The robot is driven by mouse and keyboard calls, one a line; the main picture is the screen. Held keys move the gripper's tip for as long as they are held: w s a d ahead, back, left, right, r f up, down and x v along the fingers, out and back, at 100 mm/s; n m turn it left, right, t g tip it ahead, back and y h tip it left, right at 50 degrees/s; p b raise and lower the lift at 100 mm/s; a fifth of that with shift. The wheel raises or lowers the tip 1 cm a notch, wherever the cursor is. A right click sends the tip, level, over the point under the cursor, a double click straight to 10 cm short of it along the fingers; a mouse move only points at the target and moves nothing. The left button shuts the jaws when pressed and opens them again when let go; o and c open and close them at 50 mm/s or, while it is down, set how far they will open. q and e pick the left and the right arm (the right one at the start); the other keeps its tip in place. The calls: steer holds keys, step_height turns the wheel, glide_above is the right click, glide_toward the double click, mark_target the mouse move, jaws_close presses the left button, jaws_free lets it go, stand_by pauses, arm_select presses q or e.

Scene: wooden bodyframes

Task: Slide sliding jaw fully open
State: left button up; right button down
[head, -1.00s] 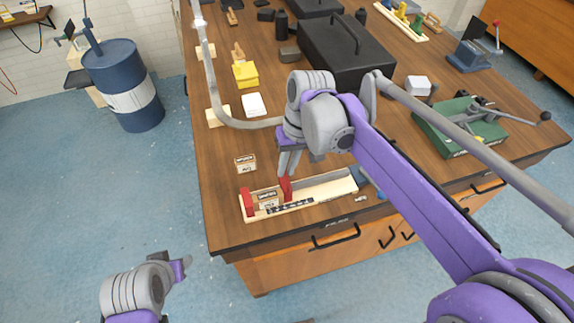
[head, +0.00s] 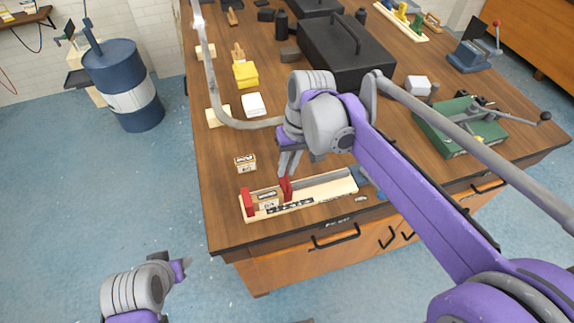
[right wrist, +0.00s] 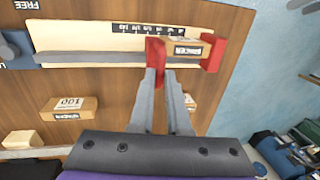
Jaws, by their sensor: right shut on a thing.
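A wooden sliding-jaw fixture (head: 325,190) with a printed scale and a grey rail lies near the table's front edge. Its red sliding jaw (head: 286,189) stands at the left part of the rail, near the red end jaw (head: 248,203). A small labelled wooden block (head: 267,196) sits between the two jaws; it also shows in the right wrist view (right wrist: 188,49). My right gripper (right wrist: 161,75) is shut on the red sliding jaw (right wrist: 155,52), pointing down from above. My left gripper (head: 180,268) hangs low over the floor, away from the table; its fingers are unclear.
A second labelled block (head: 245,163) lies behind the fixture. A blue part (head: 359,176) is at the rail's right end. A black toolbox (head: 345,55) and a green case (head: 460,130) stand farther back. The rail right of the sliding jaw is clear.

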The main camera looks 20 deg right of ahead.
steer(key=d, duration=0.6)
steer(key=shift+w, duration=0.1)
steer(key=c, duration=0.9)
jaws_free()
steer(key=shift+r, duration=0.1)
steer(key=r, duration=0.3)
steer(key=d+r, duration=0.1)
steer(key=r, duration=0.3)
steer(key=d+r, duration=0.1)
steer(key=r, duration=0.2)
steer(key=shift+r, duration=0.25)
